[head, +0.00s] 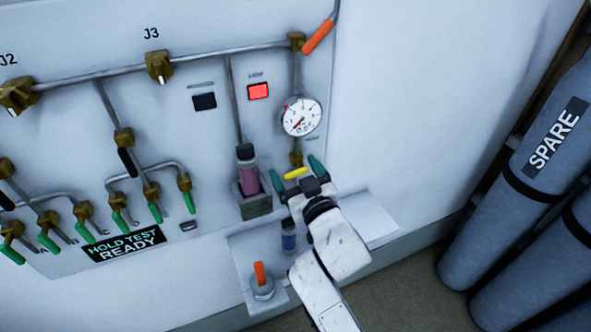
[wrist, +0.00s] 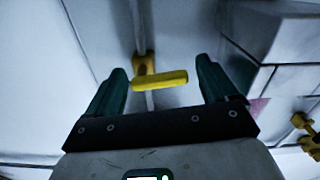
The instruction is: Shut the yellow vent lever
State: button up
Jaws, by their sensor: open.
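The yellow vent lever (head: 295,173) sits on a brass valve (head: 296,155) below the round gauge on the wall panel. In the wrist view the lever (wrist: 160,80) lies nearly crosswise, slightly tilted, across the vertical grey pipe. My gripper (head: 296,174) has dark green fingers, and it is open. In the wrist view my gripper (wrist: 165,85) has one finger on each side of the lever, with a gap at both ends. I cannot tell the exact depth between fingertips and lever.
A round gauge (head: 301,117) is above the valve. A vial with pink contents (head: 248,175) stands in a holder to the left. A shelf (head: 370,218) below carries a dark blue vial (head: 289,235) and an orange-handled knob (head: 261,279). Grey cylinders (head: 515,165) stand at right.

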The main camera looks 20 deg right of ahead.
jog(key=c, duration=1.1)
jog(key=shift+o, duration=0.2)
jog(key=shift+m+b, duration=0.4)
jog(key=shift+b, duration=0.15)
jog(key=shift+r+m, duration=0.15)
jog(key=shift+m, duration=0.25)
jog(key=o, duration=1.1)
jog(key=shift+c, duration=0.2)
